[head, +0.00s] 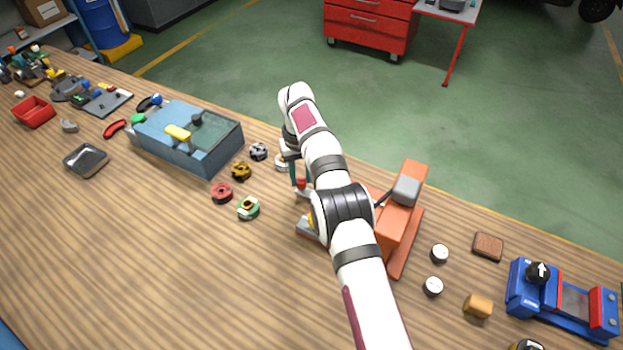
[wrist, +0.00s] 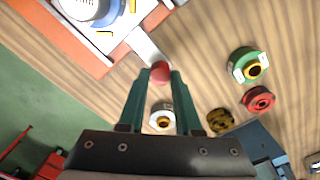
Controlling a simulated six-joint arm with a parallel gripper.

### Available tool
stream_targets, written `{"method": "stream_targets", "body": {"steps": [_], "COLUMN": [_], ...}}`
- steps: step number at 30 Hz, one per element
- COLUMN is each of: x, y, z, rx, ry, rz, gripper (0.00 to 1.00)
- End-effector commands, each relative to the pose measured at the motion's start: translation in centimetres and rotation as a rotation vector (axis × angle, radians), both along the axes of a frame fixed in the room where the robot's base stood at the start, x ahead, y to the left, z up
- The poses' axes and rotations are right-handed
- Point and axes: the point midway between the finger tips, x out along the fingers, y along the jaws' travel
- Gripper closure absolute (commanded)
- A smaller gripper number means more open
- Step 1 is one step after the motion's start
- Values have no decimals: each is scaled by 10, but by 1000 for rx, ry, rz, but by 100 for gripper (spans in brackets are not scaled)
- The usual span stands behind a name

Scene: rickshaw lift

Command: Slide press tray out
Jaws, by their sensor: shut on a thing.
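The orange press (head: 402,220) stands on the wooden bench, partly hidden behind my arm. A pale metal strip, seemingly the press tray (wrist: 145,45), reaches out from the press in the wrist view and ends at a red knob (wrist: 160,72). The knob also shows in the head view (head: 301,183). My gripper (wrist: 158,78) has its teal fingertips closed on either side of the red knob. It also shows in the head view (head: 298,180), partly covered by my arm. How far the tray is out of the press is hard to tell.
Several small round parts lie left of my gripper, including a green one (head: 248,207) and a red one (head: 222,193). A blue-grey box (head: 190,140) stands beyond them. Two white discs, one nearer (head: 433,286), and a blue fixture (head: 560,295) lie to the right. The front left bench is clear.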

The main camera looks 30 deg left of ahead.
Motion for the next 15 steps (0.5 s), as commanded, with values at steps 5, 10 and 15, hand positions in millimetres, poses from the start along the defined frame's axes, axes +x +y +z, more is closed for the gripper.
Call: {"method": "stream_targets", "body": {"steps": [5, 10, 15], "x": [-1, -1, -1], "y": [4, 5, 4], "z": [1, 1, 1], "rx": [8, 9, 8], "ry": [-4, -4, -2], "rz": [6, 7, 5], "gripper": [100, 54, 36]}}
